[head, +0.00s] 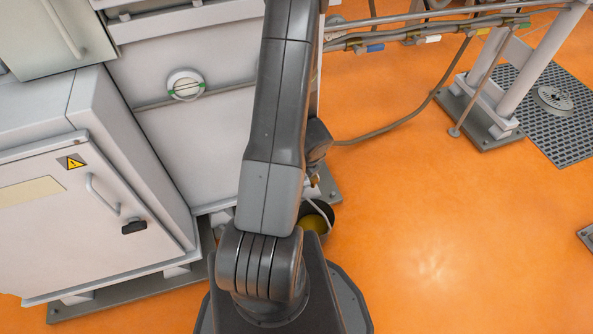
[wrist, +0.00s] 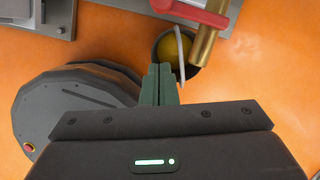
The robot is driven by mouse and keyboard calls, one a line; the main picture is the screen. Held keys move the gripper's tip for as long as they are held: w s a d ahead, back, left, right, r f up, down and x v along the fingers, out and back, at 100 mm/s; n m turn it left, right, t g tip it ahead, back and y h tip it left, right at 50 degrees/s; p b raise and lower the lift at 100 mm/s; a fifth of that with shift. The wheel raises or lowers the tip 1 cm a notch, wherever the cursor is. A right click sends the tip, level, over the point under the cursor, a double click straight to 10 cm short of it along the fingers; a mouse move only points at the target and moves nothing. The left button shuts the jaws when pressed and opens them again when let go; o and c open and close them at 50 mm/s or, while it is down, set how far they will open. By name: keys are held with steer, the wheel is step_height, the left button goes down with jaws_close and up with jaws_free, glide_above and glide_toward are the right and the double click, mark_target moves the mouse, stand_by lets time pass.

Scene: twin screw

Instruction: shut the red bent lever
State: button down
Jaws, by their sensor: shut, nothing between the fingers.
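The red bent lever (wrist: 196,12) shows at the top of the wrist view, partly cut off by the frame edge. It sits across a brass pipe (wrist: 207,42) that runs down from the top. My gripper (wrist: 159,68) has its green fingers together, with nothing between them. In the picture, its tips are below and left of the lever, apart from it. In the head view my arm covers the area, and I cannot make out the lever or my fingers there.
A dark round container with something yellow inside (wrist: 164,50) lies beyond my fingertips, with a pale hose over it. Grey cabinets (head: 100,215) stand at left in the head view. Pipes (head: 430,20) cross the top.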

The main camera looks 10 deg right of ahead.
steer(key=a+p+v, duration=0.1)
steer(key=p+v, duration=0.2)
steer(key=v, duration=0.5)
steer(key=shift+w+d+r, duration=0.25)
steer(key=shift+w+d, duration=0.05)
steer(key=shift+d, duration=0.15)
